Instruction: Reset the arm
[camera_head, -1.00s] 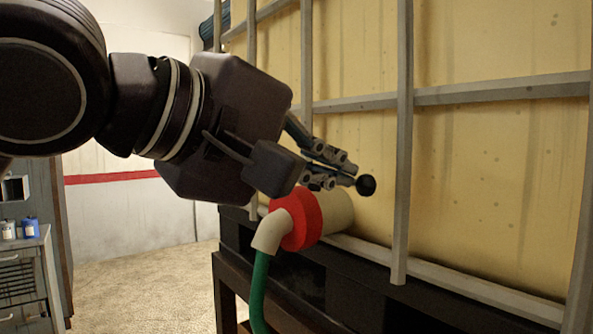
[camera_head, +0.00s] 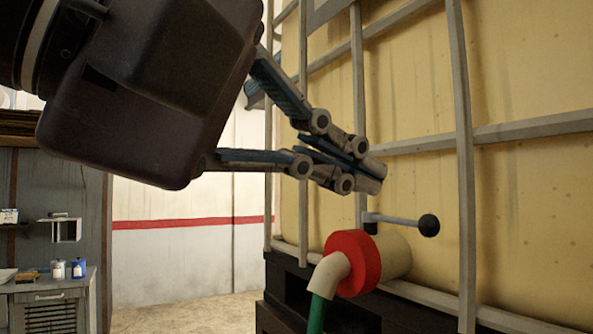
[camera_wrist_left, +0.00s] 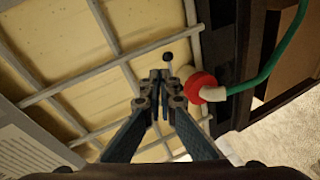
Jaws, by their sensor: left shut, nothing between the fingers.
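My left gripper (camera_head: 372,168) comes in from the upper left, its fingers closed together with nothing between them. It is above and to the left of a valve lever with a black ball knob (camera_head: 429,225), apart from it in the head view. The lever sits over a pale outlet with a red collar (camera_head: 352,263) and a green hose (camera_head: 316,313) below. In the left wrist view the closed fingertips (camera_wrist_left: 160,75) point toward the cage, with the knob (camera_wrist_left: 168,57) just beyond them and the red collar (camera_wrist_left: 199,86) to the right. My right gripper is not in view.
A yellowish tank (camera_head: 520,200) behind grey cage bars (camera_head: 462,150) fills the right side. It stands on a dark base (camera_head: 285,290). A grey cabinet with small bottles (camera_head: 79,268) stands at the far left. Open floor (camera_head: 180,310) lies between.

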